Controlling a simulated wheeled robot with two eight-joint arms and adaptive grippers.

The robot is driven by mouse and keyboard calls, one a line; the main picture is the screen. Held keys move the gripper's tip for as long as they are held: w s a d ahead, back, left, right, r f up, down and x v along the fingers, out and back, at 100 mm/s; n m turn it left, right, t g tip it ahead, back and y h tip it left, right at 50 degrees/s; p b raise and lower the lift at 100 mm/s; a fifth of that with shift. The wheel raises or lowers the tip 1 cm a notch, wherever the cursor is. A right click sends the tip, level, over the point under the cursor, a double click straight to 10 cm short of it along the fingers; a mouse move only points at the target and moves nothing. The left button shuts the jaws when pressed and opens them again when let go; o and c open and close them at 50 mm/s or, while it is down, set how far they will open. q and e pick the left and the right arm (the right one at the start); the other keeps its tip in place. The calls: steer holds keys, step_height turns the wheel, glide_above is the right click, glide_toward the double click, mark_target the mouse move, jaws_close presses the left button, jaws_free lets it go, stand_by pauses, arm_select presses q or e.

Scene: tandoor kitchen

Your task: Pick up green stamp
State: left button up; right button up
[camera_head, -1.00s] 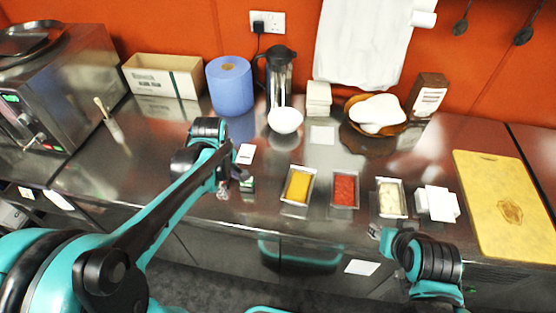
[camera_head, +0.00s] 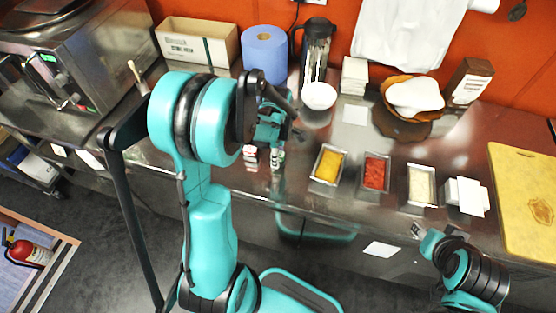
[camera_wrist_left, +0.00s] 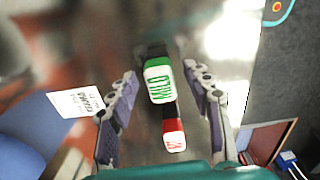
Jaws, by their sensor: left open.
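The green stamp (camera_wrist_left: 158,80) has a white and green label reading "MILD" and a dark end; it is between the open fingers of my left gripper (camera_wrist_left: 160,75) in the left wrist view, with gaps on both sides. A red stamp (camera_wrist_left: 173,137) with a black part is beside it, nearer the palm.
Trays of yellow (camera_head: 329,166), red (camera_head: 375,174) and pale (camera_head: 421,185) food are right of the stamps. A white bowl (camera_head: 319,96), blue roll (camera_head: 264,54) and black-handled jug (camera_head: 316,50) stand behind. A white card (camera_head: 355,115) lies on the counter.

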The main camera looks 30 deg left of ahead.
mark_target(280, 153)
arm_select(q)
steer(key=shift+f, duration=0.15)
jaws_close()
steer(key=shift+r, duration=0.45)
steer(key=r, duration=0.1)
steer(key=r+p, duration=0.2)
steer(key=r, duration=0.1)
steer(key=shift+d, duration=0.35)
steer(key=w+d+r+p, duration=0.2)
steer(key=d+r, duration=0.4)
steer(key=d, duration=0.4)
steer(key=shift+w+d, duration=0.35)
steer(key=shift+w, duration=0.05)
steer(key=shift+r, duration=0.1)
